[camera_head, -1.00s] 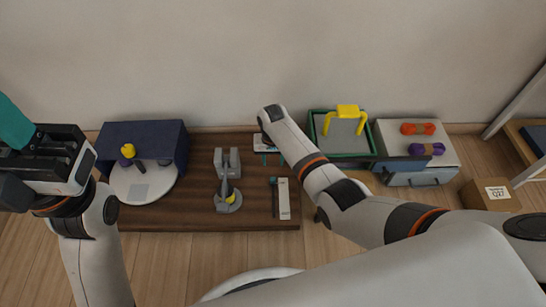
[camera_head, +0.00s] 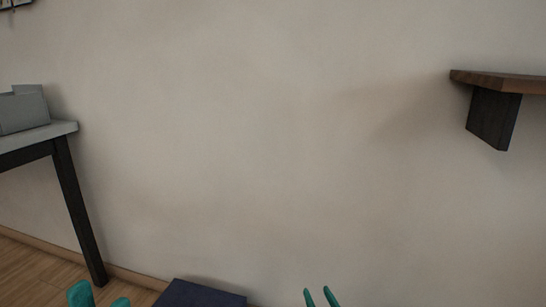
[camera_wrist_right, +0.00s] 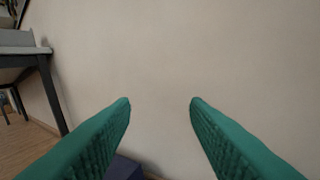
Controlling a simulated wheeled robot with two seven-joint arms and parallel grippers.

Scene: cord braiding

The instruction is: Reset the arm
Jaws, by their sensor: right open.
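My right gripper (camera_head: 321,293) shows only its two teal fingertips at the bottom edge of the head view, pointing up and apart. In the right wrist view the same gripper (camera_wrist_right: 160,100) is open, with nothing between its fingers and the bare wall beyond them. My left gripper (camera_head: 100,298) shows as two teal fingertips at the bottom left of the head view, with a gap between them. Both arms are out of sight in the head view. The cords and the braiding table are not in view.
A plain wall (camera_head: 270,140) fills most of the head view. A table with dark legs (camera_head: 72,195) stands at the left, with a grey box (camera_head: 22,110) on it. A wooden shelf (camera_head: 500,82) juts out at the right. A dark blue box top (camera_head: 200,293) shows at the bottom.

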